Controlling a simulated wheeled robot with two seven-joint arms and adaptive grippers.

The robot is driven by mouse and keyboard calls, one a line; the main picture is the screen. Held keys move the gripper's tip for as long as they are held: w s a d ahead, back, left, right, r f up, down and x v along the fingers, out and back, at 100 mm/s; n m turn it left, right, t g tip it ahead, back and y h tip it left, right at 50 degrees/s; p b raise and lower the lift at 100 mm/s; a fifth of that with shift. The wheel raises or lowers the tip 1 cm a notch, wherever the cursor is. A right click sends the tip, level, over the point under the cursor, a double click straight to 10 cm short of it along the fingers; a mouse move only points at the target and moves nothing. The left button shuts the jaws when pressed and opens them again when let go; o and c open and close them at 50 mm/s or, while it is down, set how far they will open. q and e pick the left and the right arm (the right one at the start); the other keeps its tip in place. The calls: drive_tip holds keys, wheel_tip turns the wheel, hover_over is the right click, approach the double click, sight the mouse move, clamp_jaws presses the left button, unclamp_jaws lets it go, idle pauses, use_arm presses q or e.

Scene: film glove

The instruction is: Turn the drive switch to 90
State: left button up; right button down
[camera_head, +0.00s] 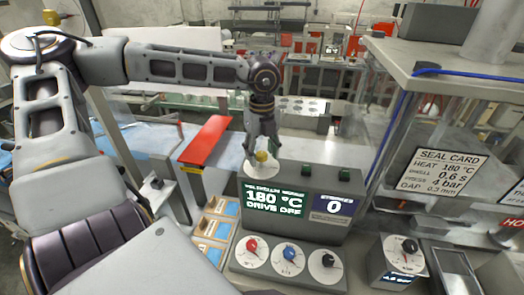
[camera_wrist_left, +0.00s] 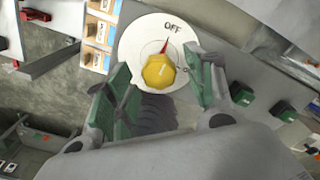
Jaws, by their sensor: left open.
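The drive switch is a yellow knob (camera_wrist_left: 158,71) with a red pointer on a white round dial (camera_wrist_left: 138,32). In the left wrist view the pointer aims near the word OFF. In the head view the knob (camera_head: 262,157) sits on top of the grey control box (camera_head: 322,185), whose green screen (camera_head: 274,203) reads 180 °C and DRIVE OFF. My left gripper (camera_head: 262,140) is open just above the knob; in the left wrist view its green-padded fingers (camera_wrist_left: 160,88) stand on either side of the knob's near edge, apart from it. My right gripper is not in view.
Two green buttons (camera_head: 316,174) stand on the box beside the switch. Red, blue and black knobs (camera_head: 289,254) are on the front panel. A red bar (camera_head: 208,140) lies to the left. A seal card (camera_head: 446,170) hangs at right.

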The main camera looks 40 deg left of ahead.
use_arm(q)
drive_tip(key=shift+c, duration=0.3)
drive_tip(key=c, duration=0.9)
drive_tip(key=shift+c, duration=0.2)
